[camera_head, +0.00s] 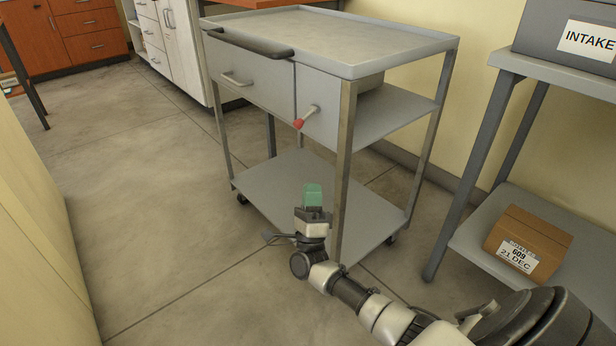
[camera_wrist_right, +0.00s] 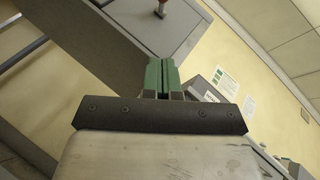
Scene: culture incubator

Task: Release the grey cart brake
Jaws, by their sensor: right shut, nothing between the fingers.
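The grey cart (camera_head: 270,86) stands in the middle of the head view, with a flat top tray, a drawer front and lower shelves. A small lever with a red knob (camera_head: 299,123) sticks out of the cart's front panel, right of the drawer handle, its knob pointing down and left. The red-tipped lever (camera_wrist_right: 160,12) also shows at the top edge of the right wrist view. My right gripper (camera_head: 313,188) has green fingers, shut and empty, below the knob and apart from it. The fingers (camera_wrist_right: 162,75) point toward the panel in the wrist view. My left gripper is not in view.
A black push handle (camera_head: 248,42) runs along the cart's top front edge. At right, a grey rack (camera_head: 500,58) holds a grey bin labelled INTAKE (camera_head: 560,30) and, lower, a brown box (camera_head: 527,243). Cabinets stand behind at left. The floor left of the cart is clear.

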